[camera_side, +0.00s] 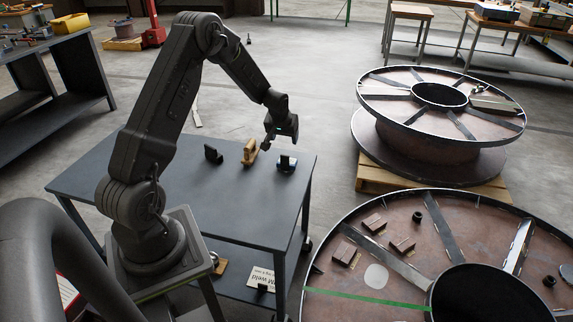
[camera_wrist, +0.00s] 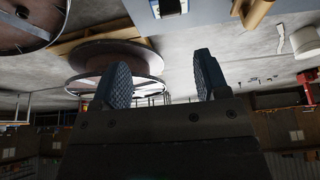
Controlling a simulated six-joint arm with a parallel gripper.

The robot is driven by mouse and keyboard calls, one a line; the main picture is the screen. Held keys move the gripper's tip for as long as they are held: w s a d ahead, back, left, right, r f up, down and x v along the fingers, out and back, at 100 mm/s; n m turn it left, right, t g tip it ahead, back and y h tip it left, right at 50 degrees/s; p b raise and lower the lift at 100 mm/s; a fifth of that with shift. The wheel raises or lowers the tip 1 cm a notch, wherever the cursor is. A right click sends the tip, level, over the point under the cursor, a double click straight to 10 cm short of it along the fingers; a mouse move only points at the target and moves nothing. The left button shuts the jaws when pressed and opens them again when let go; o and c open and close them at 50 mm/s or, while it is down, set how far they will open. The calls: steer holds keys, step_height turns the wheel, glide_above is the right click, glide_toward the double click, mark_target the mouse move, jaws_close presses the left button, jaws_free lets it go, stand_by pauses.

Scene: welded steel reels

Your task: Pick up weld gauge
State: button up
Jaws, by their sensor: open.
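On the blue-grey table (camera_side: 120,175) stand three small things in a row: a black holder (camera_side: 213,154), a tan wooden-looking piece (camera_side: 249,153) and a dark block with a pale, shiny face (camera_side: 287,163). I cannot tell for sure which is the weld gauge. The dark block (camera_wrist: 170,7) and the tan piece (camera_wrist: 258,12) also show at the top edge of the wrist view, partly cut off. My gripper (camera_side: 267,142) is above the table between the tan piece and the dark block. Its two ridged fingers (camera_wrist: 163,65) are apart with nothing between them.
Two large steel reels stand to the right; the near one (camera_side: 400,285) carries small blocks and a green strip, the far one (camera_side: 385,95) sits on a wooden pallet (camera_side: 370,180). A lower shelf (camera_side: 235,260) holds a white sign. The table's front left is clear.

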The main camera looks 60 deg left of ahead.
mark_target(284, 156)
steer(key=x, duration=0.6)
steer(key=s+x, duration=0.1)
steer(key=x, duration=0.3)
steer(key=shift+s+a, duration=0.15)
steer(key=shift+a, duration=0.25)
steer(key=shift+x, duration=3.25)
steer(key=shift+a, duration=0.15)
steer(key=shift+c, duration=0.2)
steer(key=c, duration=1.1)
steer(key=shift+r, duration=0.1)
